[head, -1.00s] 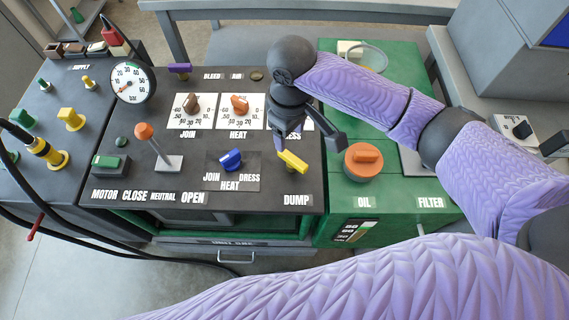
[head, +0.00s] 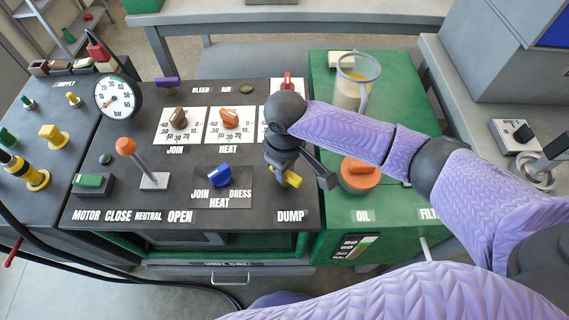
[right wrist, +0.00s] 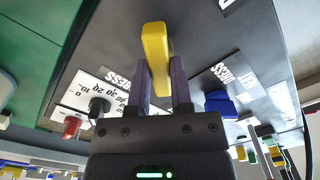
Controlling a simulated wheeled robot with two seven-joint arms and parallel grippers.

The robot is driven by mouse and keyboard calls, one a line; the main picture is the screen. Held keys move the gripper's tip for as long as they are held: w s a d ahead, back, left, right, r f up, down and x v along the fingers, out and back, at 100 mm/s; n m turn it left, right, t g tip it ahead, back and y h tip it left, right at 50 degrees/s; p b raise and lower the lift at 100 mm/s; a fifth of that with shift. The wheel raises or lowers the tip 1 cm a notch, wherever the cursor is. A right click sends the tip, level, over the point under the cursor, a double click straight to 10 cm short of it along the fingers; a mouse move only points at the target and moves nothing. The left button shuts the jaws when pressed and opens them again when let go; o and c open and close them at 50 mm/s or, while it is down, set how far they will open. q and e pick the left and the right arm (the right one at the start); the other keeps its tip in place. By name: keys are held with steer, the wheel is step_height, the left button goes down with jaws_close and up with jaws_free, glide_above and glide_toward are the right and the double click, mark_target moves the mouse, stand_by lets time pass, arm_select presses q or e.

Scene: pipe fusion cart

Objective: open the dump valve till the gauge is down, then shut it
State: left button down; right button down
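The yellow dump valve handle (head: 293,179) stands above the DUMP label at the panel's front right. My right gripper (head: 288,172) is down over it and hides part of it in the head view. In the right wrist view, the handle (right wrist: 156,55) sits between the two purple fingers (right wrist: 162,88), which look closed against its sides. The round white gauge (head: 118,98) is at the panel's back left. Its needle looks to point to the lower left, near the low end, but is too small to read exactly. My left gripper is out of view.
An orange oil cap (head: 360,175) is close right of my right gripper. A blue knob (head: 220,176) and an orange-topped lever (head: 126,147) stand to the left.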

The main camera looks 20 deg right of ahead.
steer(key=shift+r+p, duration=0.15)
steer(key=shift+p, duration=0.3)
steer(key=m+p, duration=0.5)
steer(key=p, duration=0.2)
steer(key=shift+r+m, duration=0.1)
steer(key=shift+m, duration=0.2)
steer(key=shift+d+f+m+p, duration=0.1)
steer(key=shift+f+m+p, duration=0.1)
steer(key=shift+m+p, duration=1.5)
steer(key=shift+m, duration=0.3)
